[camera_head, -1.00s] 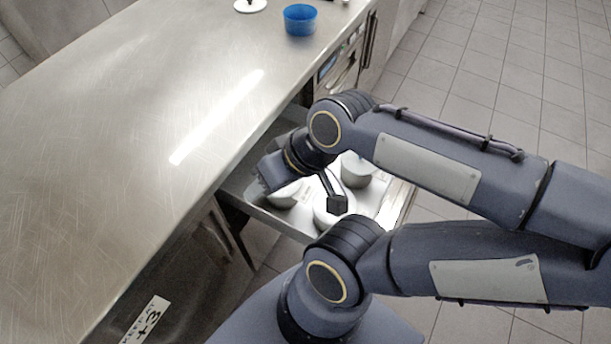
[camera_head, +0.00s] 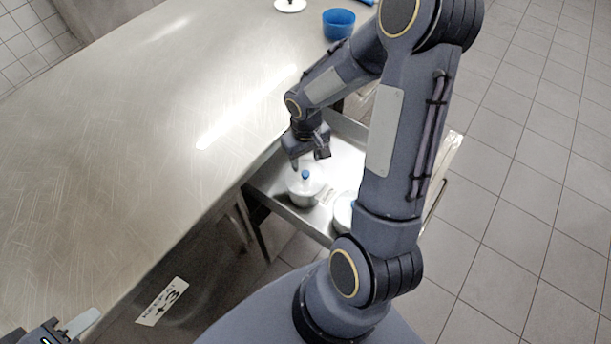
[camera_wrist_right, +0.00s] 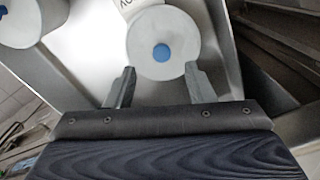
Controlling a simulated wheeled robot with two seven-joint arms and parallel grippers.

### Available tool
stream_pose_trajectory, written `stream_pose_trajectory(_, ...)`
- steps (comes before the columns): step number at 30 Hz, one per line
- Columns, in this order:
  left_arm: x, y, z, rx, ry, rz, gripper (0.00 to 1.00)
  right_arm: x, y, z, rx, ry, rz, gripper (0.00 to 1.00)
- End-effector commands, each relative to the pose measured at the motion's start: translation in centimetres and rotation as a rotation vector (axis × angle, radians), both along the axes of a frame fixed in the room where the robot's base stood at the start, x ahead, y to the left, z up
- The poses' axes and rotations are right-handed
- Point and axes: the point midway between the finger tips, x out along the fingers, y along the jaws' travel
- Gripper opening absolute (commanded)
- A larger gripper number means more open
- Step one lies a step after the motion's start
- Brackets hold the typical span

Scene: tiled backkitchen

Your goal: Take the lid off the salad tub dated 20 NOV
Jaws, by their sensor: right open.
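A round tub (camera_head: 301,198) with a pale lid and blue knob (camera_head: 305,174) stands in the open drawer. In the right wrist view, its lid (camera_wrist_right: 146,62) lies just ahead of my right gripper (camera_wrist_right: 157,82), whose two fingers are apart and empty. A label (camera_wrist_right: 140,3) beside this tub is cut off by the frame's top edge; only a few letters show, and no day number. In the head view my right gripper (camera_head: 309,162) is just above and behind the knob. My left gripper (camera_head: 62,330) is partly in view at the bottom left corner.
A second lidded tub (camera_head: 343,213) is partly hidden by my right arm; it also shows in the wrist view (camera_wrist_right: 22,24). The drawer (camera_head: 262,186) has raised walls. A blue bowl (camera_head: 338,25) and a white lid (camera_head: 290,6) lie on the mostly clear steel counter (camera_head: 120,150).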

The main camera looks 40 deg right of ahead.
Motion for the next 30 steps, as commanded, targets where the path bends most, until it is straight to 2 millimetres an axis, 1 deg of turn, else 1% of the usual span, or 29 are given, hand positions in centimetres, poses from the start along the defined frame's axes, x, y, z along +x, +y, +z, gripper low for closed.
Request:
stream_pose_trajectory(1,0.0,0.0,0.0,0.000,0.000,0.000,0.36,-0.1,0.1,-0.7,0.001,0.004,0.000,0.49)
stream_pose_trajectory(5,0.0,0.0,0.2,0.000,0.000,0.000,0.36,-0.2,0.2,-2.2,0.003,0.006,0.001,0.49)
stream_pose_trajectory(9,0.0,0.0,0.3,0.000,0.000,0.000,0.36,-0.2,0.3,-4.5,0.003,0.005,0.001,0.49)
stream_pose_trajectory(12,0.0,0.0,0.3,0.000,0.000,0.000,0.36,-0.1,0.2,-5.5,0.001,0.003,0.000,0.49)
stream_pose_trajectory(15,0.0,0.0,0.3,0.000,0.000,0.000,0.36,-0.1,0.2,-5.9,0.002,0.001,-0.001,0.49)
stream_pose_trajectory(20,0.0,0.0,0.3,0.000,0.000,0.000,0.36,-0.1,0.2,-5.9,0.002,-0.001,-0.001,0.49)
stream_pose_trajectory(21,0.0,0.0,0.3,0.000,0.000,0.000,0.36,-0.1,0.2,-5.9,0.002,-0.001,-0.001,0.47)
stream_pose_trajectory(30,0.0,0.0,0.3,0.000,0.000,0.000,0.36,-0.1,0.2,-5.9,0.002,0.000,0.000,0.08)
